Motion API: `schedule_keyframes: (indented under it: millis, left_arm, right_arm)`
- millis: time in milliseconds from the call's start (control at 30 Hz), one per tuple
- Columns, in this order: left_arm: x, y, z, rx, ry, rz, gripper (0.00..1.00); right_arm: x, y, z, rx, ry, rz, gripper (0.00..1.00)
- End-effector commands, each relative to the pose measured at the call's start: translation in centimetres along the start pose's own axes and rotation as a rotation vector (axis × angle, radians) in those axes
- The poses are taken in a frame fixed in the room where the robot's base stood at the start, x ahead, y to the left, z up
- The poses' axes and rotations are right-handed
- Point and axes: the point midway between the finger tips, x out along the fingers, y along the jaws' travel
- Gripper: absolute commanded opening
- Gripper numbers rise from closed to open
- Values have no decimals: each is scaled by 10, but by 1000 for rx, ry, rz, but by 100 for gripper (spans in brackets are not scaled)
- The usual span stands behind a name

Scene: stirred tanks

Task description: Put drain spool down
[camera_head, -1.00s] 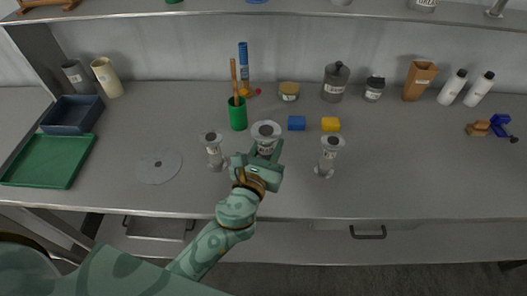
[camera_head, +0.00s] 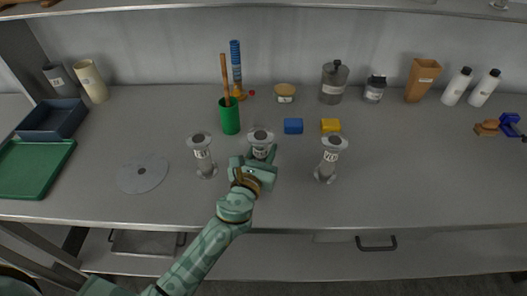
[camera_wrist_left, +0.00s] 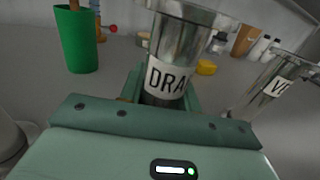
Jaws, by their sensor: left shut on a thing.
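The drain spool (camera_head: 261,150) is a grey metal flanged piece with a white label. It is upright between two similar spools. In the left wrist view its label (camera_wrist_left: 166,80) reads "DRA". My left gripper (camera_head: 257,163) is shut around its body, with a finger on each side. The fingers hide the lower part, so I cannot tell whether its base touches the bench. My right gripper is in neither view.
One spool (camera_head: 202,157) stands to the left and another (camera_head: 328,160) to the right on the grey bench (camera_head: 420,190). A green cup (camera_head: 230,117), a blue block (camera_head: 293,126) and a yellow block (camera_head: 330,126) are behind. A grey disc (camera_head: 142,174) lies left.

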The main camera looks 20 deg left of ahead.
Motion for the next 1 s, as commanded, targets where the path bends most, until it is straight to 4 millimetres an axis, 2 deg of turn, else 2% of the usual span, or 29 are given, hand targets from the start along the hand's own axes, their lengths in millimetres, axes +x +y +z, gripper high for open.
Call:
schedule_keyframes:
  millis: [133,167,200,233,567,667,1000]
  left_arm:
    - [0,0,-4,1,-1,0,5]
    - [0,0,-3,1,0,0,41]
    - [0,0,-3,1,0,0,52]
    - [0,0,-3,1,0,0,54]
    - [0,0,3,1,-1,0,54]
    - [-15,0,0,2,2,0,54]
    - [-93,0,-2,2,3,-1,54]
  right_arm:
    - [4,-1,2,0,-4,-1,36]
    - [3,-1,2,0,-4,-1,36]
    - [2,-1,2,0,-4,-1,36]
    - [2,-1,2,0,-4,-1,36]
    - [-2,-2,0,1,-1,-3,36]
    - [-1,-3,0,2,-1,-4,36]
    - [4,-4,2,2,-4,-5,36]
